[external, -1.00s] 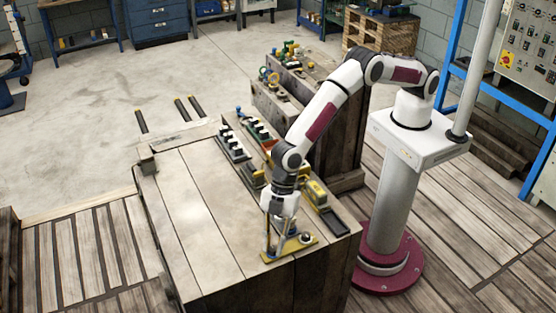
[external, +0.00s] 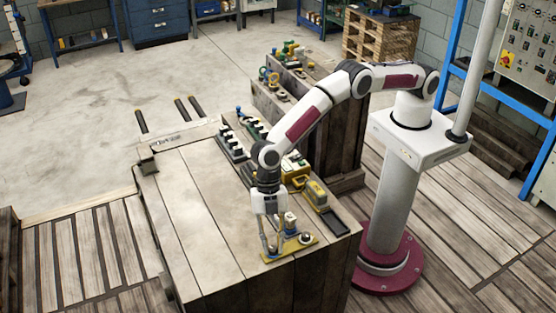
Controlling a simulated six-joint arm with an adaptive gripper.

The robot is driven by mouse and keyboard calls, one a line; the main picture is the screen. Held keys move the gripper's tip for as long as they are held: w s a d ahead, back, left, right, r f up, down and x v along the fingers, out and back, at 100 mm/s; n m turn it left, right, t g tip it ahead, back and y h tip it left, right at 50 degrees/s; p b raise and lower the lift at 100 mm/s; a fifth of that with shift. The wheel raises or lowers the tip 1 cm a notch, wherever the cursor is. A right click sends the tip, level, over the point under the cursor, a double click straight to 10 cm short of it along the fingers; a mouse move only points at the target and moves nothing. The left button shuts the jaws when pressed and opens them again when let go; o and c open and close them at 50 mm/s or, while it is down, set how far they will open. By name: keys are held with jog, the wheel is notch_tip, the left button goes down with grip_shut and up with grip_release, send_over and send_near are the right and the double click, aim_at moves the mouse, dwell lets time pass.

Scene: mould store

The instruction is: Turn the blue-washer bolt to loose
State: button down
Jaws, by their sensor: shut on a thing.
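A yellow plate (external: 296,248) lies near the front right corner of the wooden bench and carries several bolt-like fittings. My gripper (external: 270,247) points down at the plate's left end. Its fingers are shut on a small fitting there with a bit of blue at its foot, which looks like the blue-washer bolt (external: 272,249). The fingers hide most of it, and its turn position cannot be read. A pale upright fitting (external: 290,220) stands right of the fingers. A dark-ringed fitting (external: 305,238) sits at the plate's right end.
A yellow case (external: 316,194) and a dark tray (external: 333,222) lie behind and right of the plate. Rows of dark-topped parts (external: 233,143) stand at the bench's far end. The left part of the bench top (external: 190,220) is clear.

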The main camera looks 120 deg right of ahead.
jog(key=shift+f+n, duration=0.15)
jog(key=shift+n, duration=0.15)
jog(key=c, duration=1.8)
grip_release()
jog(key=shift+c, duration=0.2)
jog(key=shift+r, duration=0.2)
jog(key=shift+v, duration=1.4)
jog(key=s+d, duration=0.1)
jog(key=d, duration=0.3)
jog(key=s+d, duration=0.1)
jog(key=d, duration=0.2)
jog(key=s+d, duration=0.1)
jog(key=d, duration=0.3)
jog(key=shift+d, duration=0.4)
